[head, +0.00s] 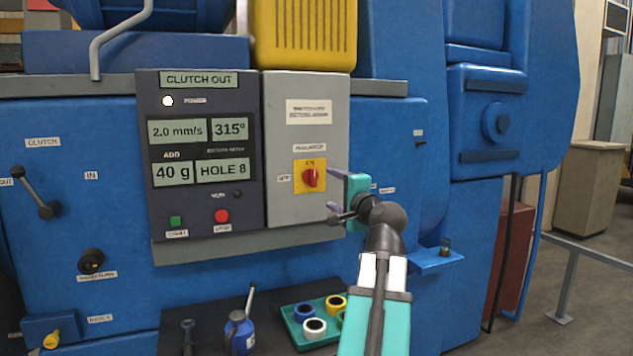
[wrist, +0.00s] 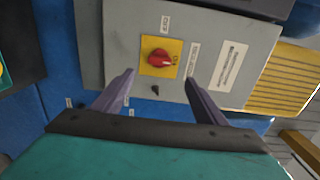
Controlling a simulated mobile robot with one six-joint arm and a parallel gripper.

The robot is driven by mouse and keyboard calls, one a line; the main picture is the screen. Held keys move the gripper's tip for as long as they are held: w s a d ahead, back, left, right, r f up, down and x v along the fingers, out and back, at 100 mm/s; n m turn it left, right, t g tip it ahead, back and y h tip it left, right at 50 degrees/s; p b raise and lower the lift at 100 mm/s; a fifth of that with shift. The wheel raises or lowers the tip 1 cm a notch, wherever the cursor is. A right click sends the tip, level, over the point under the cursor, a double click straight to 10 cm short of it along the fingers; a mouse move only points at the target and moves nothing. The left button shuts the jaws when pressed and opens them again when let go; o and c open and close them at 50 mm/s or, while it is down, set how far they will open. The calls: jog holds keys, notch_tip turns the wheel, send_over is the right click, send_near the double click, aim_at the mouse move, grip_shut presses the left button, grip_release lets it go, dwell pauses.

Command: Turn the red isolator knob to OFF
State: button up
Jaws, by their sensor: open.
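The red isolator knob (head: 311,178) sits on a yellow plate (head: 299,187) on the grey panel of the blue machine. In the wrist view the knob (wrist: 158,57) shows above and between my finger tips, on its yellow plate (wrist: 150,70). The label at the knob's pointing end looks like ON but is small. My gripper (head: 332,188) is open and empty, just right of the knob in the head view. Its two fingers (wrist: 160,80) point toward the panel, apart from the knob.
Left of the knob is a dark display panel (head: 205,215) with a green button (head: 175,221) and a red button (head: 221,216). A small dark peg (wrist: 155,90) stands beside the yellow plate. Below are a green tray (head: 292,328) of rings and a blue oil can (head: 240,330).

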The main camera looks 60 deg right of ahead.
aim_at(315, 179)
jog(key=p+x, duration=0.3)
jog(key=x, duration=0.8)
jog(key=shift+w+d+r, duration=0.1)
jog(key=shift+w+d, duration=0.05)
jog(key=shift+d, duration=0.1)
jog(key=shift+p+x, duration=0.45)
jog(key=shift+x, duration=0.65)
jog(key=shift+c, duration=0.2)
jog(key=c, duration=1)
